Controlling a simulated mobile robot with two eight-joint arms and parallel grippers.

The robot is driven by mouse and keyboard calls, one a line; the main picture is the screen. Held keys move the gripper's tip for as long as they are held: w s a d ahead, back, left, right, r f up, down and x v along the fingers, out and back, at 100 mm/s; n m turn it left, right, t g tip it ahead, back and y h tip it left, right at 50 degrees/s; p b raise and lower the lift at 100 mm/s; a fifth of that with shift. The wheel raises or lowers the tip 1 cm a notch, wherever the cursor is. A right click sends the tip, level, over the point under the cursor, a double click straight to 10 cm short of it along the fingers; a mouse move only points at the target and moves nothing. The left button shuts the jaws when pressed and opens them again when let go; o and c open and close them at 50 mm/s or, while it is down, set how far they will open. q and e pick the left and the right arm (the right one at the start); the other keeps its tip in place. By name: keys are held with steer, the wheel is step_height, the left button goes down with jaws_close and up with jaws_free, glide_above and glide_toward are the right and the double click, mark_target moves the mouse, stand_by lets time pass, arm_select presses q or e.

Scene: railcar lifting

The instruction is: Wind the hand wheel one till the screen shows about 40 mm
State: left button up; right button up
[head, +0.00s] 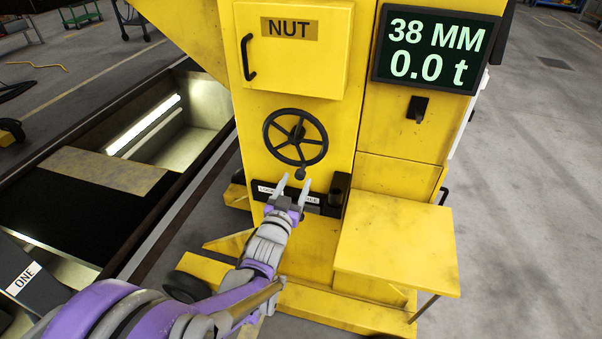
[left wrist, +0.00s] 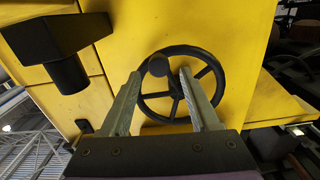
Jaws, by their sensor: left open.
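The black hand wheel (head: 296,137) is on the front of the yellow machine, below the NUT door. Its knob (head: 300,174) is at the bottom of the rim. The screen (head: 437,50) reads 38 MM and 0.0 t. My left gripper (head: 293,186) is open just below the wheel, its fingers pointing up at the knob. In the left wrist view the wheel (left wrist: 207,82) is ahead, and the knob (left wrist: 158,66) shows between the spread fingertips. I cannot tell whether the fingers touch it. My right gripper is not in view.
A NUT door (head: 306,60) with a black handle is above the wheel. A black switch (head: 417,108) is below the screen. A yellow shelf (head: 396,240) juts out at the lower right. An open pit (head: 175,130) lies to the left.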

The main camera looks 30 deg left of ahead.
mark_target(299, 176)
arm_select(q)
steer(key=x, duration=0.5)
jaws_close()
stand_by(1.4)
